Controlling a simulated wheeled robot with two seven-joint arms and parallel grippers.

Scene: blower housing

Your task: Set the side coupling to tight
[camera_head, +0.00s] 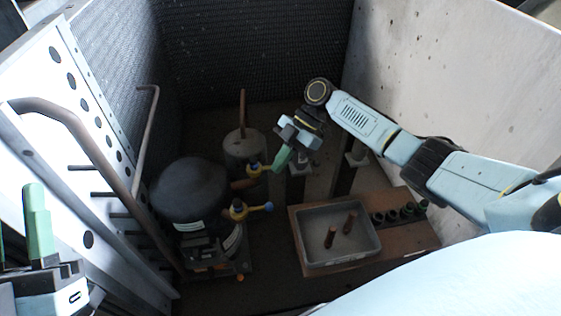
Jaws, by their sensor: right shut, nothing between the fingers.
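A black rounded compressor-like housing (190,192) stands left of centre. I cannot tell which is the side coupling, or how either is set. My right gripper (281,160) reaches in from the right, its green fingers shut and empty. Its tips are close to the blue end of the upper fitting; I cannot tell whether they touch. My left gripper (38,222) is at the lower left edge, far from the fittings and partly cut off.
A grey tray (303,266) with two brown pegs sits on a brown bench (424,237), beside several dark round parts. A grey cylinder with an upright pipe (243,145) stands behind the housing. A perforated metal panel (77,95) and bent pipes bound the left; a pale wall (460,75) bounds the right.

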